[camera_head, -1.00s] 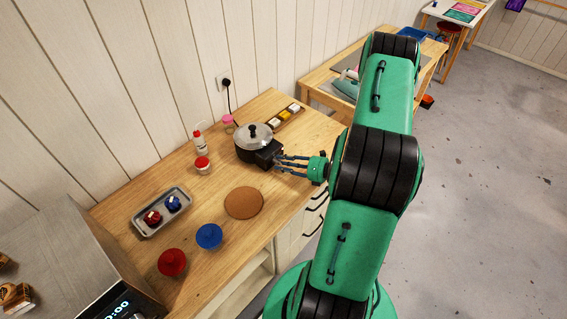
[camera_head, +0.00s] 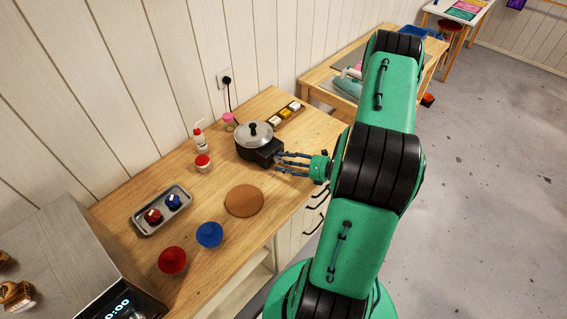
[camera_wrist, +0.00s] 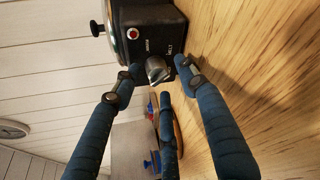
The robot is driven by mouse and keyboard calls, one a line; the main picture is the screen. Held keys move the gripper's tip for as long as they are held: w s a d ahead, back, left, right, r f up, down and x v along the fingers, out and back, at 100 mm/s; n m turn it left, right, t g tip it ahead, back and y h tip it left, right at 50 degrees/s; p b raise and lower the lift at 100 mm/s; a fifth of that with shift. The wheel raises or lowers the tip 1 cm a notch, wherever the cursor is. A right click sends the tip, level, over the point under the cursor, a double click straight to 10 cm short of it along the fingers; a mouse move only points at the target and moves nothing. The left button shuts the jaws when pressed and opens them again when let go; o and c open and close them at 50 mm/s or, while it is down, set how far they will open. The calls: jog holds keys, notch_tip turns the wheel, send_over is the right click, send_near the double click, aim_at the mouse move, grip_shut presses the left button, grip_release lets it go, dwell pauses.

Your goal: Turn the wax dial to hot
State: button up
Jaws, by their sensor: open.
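The wax pot (camera_head: 253,140) is a dark pot with a glass lid and black knob. Its black control box (camera_head: 267,153) faces my gripper (camera_head: 281,161). In the wrist view the box (camera_wrist: 150,18) carries a grey metal dial (camera_wrist: 157,69), a red round light (camera_wrist: 132,34) and small white lettering that includes "MELT". My gripper's three blue fingers (camera_wrist: 160,76) are open around the dial, with fingertips close on both sides and below. I cannot tell whether they touch it. The dial's pointer direction is hard to read.
A round cork mat (camera_head: 244,201), a metal tray (camera_head: 139,229) with red and blue items, and red (camera_head: 172,260) and blue (camera_head: 209,235) pieces are on the wooden table. A white bottle (camera_head: 200,141) and red-lidded jar (camera_head: 203,163) stand left of the pot.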

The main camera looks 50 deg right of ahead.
jog(key=v, duration=1.1)
jog(key=shift+s, duration=0.15)
grip_shut()
jog(key=n, duration=0.3)
jog(key=d+n, duration=0.1)
jog(key=n, duration=0.1)
jog(key=shift+w+r+g+y+b, duration=0.3)
jog(key=shift+w+y, duration=0.1)
jog(key=n, duration=0.3)
jog(key=d+n, duration=0.1)
jog(key=shift+w+r+y, duration=0.3)
jog(key=n, duration=0.4)
jog(key=d+r+n+g+b, duration=0.1)
jog(key=n, duration=0.1)
jog(key=shift+w, duration=0.35)
jog(key=w+d+r+n+g+b, duration=0.1)
jog(key=d+r+n, duration=0.1)
jog(key=n, duration=0.9)
jog(key=w+d+r+n+g+y+b, duration=0.1)
jog(key=d+r+n+g, duration=0.1)
jog(key=n, duration=0.9)
jog(key=shift+w+d+n+y, duration=0.2)
jog(key=shift+d+n+y, duration=0.1)
jog(key=shift+d+n, duration=0.1)
